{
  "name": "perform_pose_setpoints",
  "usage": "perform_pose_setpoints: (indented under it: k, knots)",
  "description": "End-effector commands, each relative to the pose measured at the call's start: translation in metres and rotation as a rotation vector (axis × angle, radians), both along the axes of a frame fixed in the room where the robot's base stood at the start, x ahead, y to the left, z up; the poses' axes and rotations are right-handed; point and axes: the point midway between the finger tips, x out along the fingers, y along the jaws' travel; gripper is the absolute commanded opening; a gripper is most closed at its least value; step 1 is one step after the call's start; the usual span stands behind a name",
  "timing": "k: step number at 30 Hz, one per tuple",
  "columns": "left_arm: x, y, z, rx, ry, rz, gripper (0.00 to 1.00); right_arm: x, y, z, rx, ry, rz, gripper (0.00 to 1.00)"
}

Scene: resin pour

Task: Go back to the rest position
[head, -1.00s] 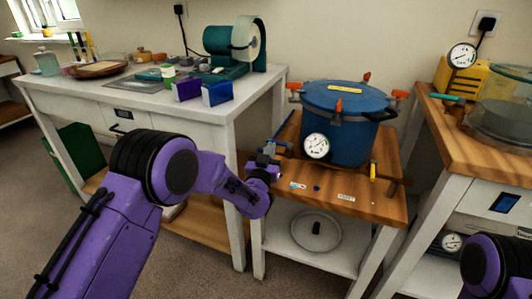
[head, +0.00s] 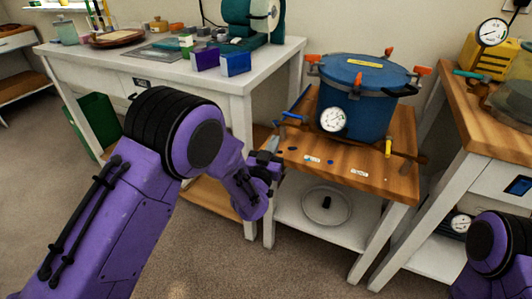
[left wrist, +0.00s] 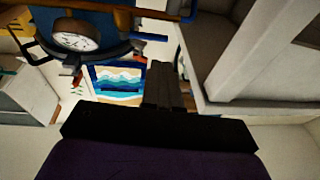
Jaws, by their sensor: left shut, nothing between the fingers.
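My left gripper (head: 270,160) is shut and empty beside the left edge of the small wooden-topped table (head: 385,182), near its front-left corner. In the left wrist view its shut fingers (left wrist: 165,85) point away from the dark gripper body with nothing between them. A blue pressure pot (head: 355,100) with orange clamps and a white gauge (head: 333,120) stands on the small table, right of the left gripper. The gauge also shows in the left wrist view (left wrist: 77,36). Part of my right arm shows at the lower right of the head view; its gripper is out of view.
A white workbench (head: 215,72) with a teal machine (head: 238,25), a purple box (head: 205,59) and a blue box (head: 236,63) stands at left. Another wooden-topped bench (head: 490,110) stands at right. A round lid-like thing (head: 327,205) lies on the lower shelf. The front floor is clear.

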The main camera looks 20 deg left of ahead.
Motion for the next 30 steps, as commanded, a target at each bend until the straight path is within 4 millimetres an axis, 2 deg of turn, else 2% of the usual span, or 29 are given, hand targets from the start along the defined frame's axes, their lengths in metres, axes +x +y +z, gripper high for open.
perform_pose_setpoints:
  k: [3,6,14,15,17,20,21,23,24,27,30]
  knots:
    - [-0.024,0.004,-0.006,0.002,0.002,0.0,0.0,0.0,0.0,-0.001,-0.001,-0.001,0.0,0.0]
    - [-0.036,0.006,-0.008,0.001,0.0,0.001,0.0,0.0,0.0,-0.001,-0.001,-0.001,0.0,0.0]
    - [-0.042,0.006,-0.012,-0.03,0.019,-0.01,0.0,0.0,0.0,-0.001,0.0,0.0,0.0,0.0]
    - [-0.044,0.007,-0.023,-0.056,0.071,-0.017,0.0,0.0,0.0,-0.001,0.0,0.0,0.0,0.0]
    - [-0.059,0.02,-0.054,-0.099,0.204,0.012,0.0,0.0,0.0,-0.001,0.0,0.0,0.0,0.0]
    - [-0.1,0.05,-0.124,-0.175,0.448,0.099,0.0,0.0,0.0,-0.001,0.0,0.0,0.0,0.0]
    - [-0.123,0.062,-0.152,-0.203,0.547,0.141,0.0,0.0,0.0,-0.001,0.0,0.0,0.0,0.0]
    - [-0.16,0.078,-0.19,-0.241,0.686,0.207,0.0,0.0,0.0,-0.001,0.0,0.0,0.0,0.0]
    - [-0.185,0.088,-0.212,-0.264,0.771,0.251,0.0,0.0,0.0,-0.001,0.0,0.0,0.0,0.0]
    - [-0.248,0.106,-0.253,-0.306,0.955,0.353,0.0,0.0,0.0,-0.001,0.0,0.0,0.0,0.0]
    - [-0.305,0.118,-0.28,-0.327,1.1,0.439,0.0,0.0,0.0,-0.001,0.0,0.0,0.0,0.0]
